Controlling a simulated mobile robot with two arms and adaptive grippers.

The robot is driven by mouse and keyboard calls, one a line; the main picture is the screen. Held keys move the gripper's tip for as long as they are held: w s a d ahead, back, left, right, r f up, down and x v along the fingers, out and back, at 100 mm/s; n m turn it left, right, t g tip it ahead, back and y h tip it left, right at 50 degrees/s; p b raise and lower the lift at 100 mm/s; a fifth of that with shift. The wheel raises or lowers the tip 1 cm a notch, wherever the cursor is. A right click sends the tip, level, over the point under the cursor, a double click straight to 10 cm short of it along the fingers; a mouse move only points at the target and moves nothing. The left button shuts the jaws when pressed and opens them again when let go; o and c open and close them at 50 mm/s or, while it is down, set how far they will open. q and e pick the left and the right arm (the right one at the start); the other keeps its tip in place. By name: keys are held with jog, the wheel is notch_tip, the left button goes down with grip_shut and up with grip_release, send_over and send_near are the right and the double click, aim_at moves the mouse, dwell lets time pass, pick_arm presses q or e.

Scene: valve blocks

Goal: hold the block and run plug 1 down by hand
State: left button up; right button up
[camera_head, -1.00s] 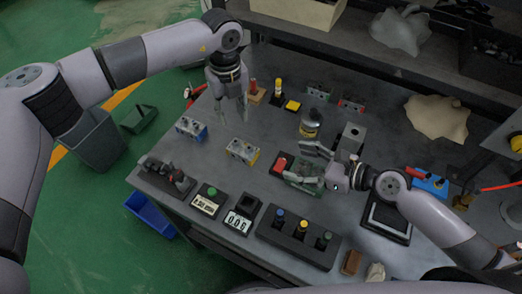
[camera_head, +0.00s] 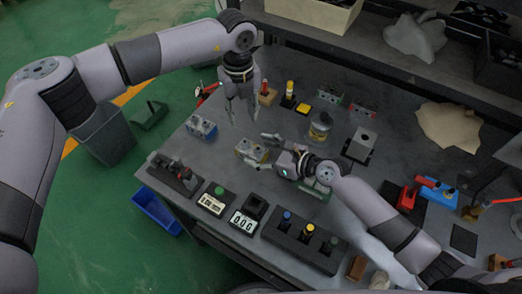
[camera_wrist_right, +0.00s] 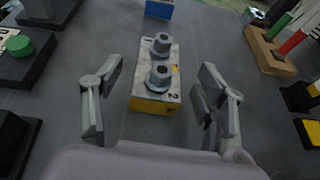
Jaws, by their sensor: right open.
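The yellow block (camera_head: 247,155) with a grey top stands on the table. In the right wrist view the same block (camera_wrist_right: 153,103) carries two hex-headed plugs. The far plug (camera_wrist_right: 161,45) is beside the mark 1, and the near plug (camera_wrist_right: 160,77) is beside the mark 2. My right gripper (camera_wrist_right: 160,105) is open, its fingers on either side of the block's near end with gaps; it also shows in the head view (camera_head: 272,150), covering part of the block. My left gripper (camera_head: 243,116) points down with its fingers apart, empty, behind and above the block.
A blue block (camera_head: 201,128) stands left of the yellow one. A yellow-labelled jar (camera_head: 320,127) and a grey box (camera_head: 361,142) stand to the right. A display (camera_head: 243,222), a green button box (camera_head: 216,199) and a dark rack (camera_head: 305,240) line the front.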

grip_shut()
pick_arm(q)
jog(key=shift+o, duration=0.4)
dwell(0.5)
jog(key=shift+o, duration=0.4)
